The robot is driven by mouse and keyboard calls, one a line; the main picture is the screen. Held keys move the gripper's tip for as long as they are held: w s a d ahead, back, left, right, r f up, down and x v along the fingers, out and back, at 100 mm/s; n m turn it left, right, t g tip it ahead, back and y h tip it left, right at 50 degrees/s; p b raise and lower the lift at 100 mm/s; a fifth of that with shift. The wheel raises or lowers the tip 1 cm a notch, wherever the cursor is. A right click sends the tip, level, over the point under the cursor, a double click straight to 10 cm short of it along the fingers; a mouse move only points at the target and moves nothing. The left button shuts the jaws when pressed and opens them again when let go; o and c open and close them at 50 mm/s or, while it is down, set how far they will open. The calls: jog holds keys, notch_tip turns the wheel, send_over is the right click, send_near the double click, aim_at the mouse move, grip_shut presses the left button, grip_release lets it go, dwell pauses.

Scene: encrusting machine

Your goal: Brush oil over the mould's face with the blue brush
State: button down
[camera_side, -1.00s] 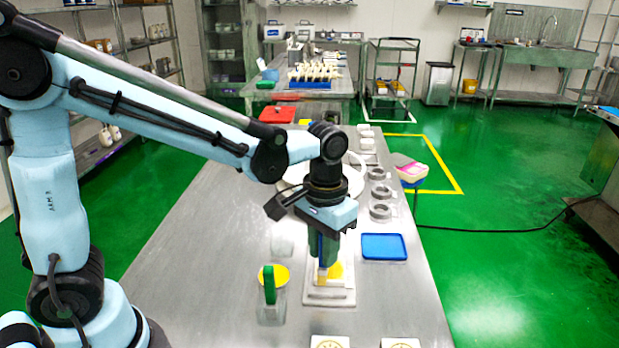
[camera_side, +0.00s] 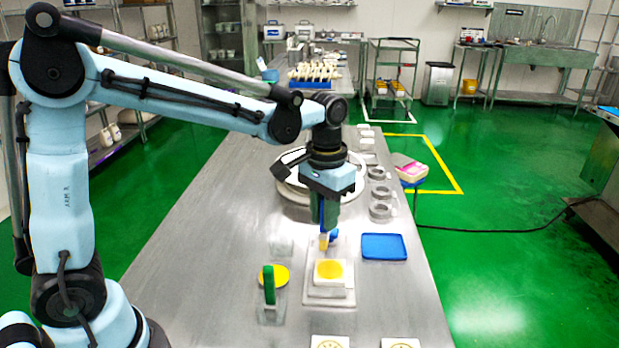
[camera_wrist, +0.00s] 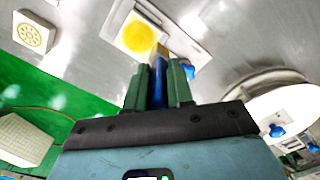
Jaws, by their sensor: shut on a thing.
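My gripper (camera_side: 325,222) is shut on the blue brush (camera_wrist: 158,82), which points downward between the green fingers in the wrist view. The brush's yellowish bristle tip (camera_side: 324,241) is just behind the mould in the side view, and appears clear of it. The mould (camera_side: 330,285) is a white block on a pale base plate, with a round yellow face (camera_side: 329,270) on top. In the wrist view the yellow face (camera_wrist: 137,37) lies just up and left of the bristles. Whether the bristles touch anything is unclear.
A blue tray (camera_side: 384,247) lies to the right. A large white round dish (camera_side: 291,190) and grey rings (camera_side: 381,210) are behind. Patterned white blocks (camera_side: 329,342) are in front.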

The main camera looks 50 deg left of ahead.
jog(key=shift+r, duration=2.8)
